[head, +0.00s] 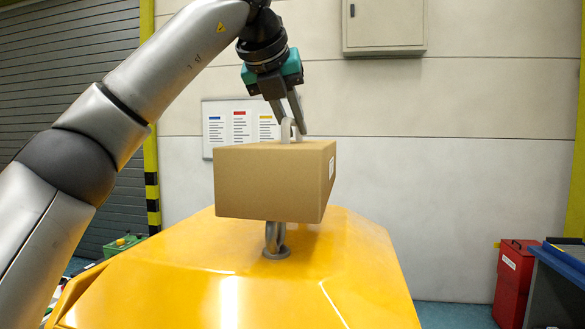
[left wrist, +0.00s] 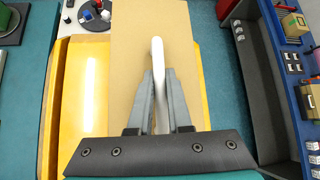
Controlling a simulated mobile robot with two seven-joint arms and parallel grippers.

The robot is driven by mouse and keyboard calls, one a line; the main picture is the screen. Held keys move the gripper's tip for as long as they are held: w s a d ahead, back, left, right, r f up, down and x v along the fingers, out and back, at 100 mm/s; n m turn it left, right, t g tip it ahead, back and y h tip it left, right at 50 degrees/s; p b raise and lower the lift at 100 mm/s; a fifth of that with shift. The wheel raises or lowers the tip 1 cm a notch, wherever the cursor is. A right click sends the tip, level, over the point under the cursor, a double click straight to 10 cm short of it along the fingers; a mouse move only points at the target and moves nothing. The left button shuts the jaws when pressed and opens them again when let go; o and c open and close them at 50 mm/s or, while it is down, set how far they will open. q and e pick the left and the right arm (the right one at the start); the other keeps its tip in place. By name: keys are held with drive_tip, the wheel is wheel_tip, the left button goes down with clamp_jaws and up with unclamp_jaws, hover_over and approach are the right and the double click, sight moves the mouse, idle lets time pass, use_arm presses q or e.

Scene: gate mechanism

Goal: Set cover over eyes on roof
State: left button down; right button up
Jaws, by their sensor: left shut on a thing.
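The cover is a brown cardboard-coloured box (head: 268,182) with a pale loop handle (head: 288,131) on top. My left gripper (head: 291,122) is shut on that handle and holds the box roughly level above the yellow roof (head: 340,275). A metal eye (head: 275,240) stands on the roof under the box, and its top is hidden by the box. Any other eye is hidden. In the left wrist view, the handle (left wrist: 157,55) is between my fingers above the box top (left wrist: 125,45). My right gripper is not in view.
A red bin (head: 514,275) and a blue-edged workbench (head: 562,275) stand at the right. A green case (head: 122,245) is at the left behind the roof. A wall cabinet (head: 384,25) and a notice board (head: 240,115) are on the back wall. The front of the roof is clear.

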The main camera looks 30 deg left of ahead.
use_arm(q)
wheel_tip(320, 180, down, 2)
drive_tip(key=shift+f, duration=0.25)
wheel_tip(320, 180, down, 4)
drive_tip(key=shift+r, duration=0.2)
drive_tip(key=shift+b, duration=0.3)
drive_tip(key=shift+f, duration=0.25)
drive_tip(key=c, duration=0.8)
unclamp_jaws()
drive_tip(key=shift+c, duration=0.2)
drive_tip(key=shift+r, duration=0.1)
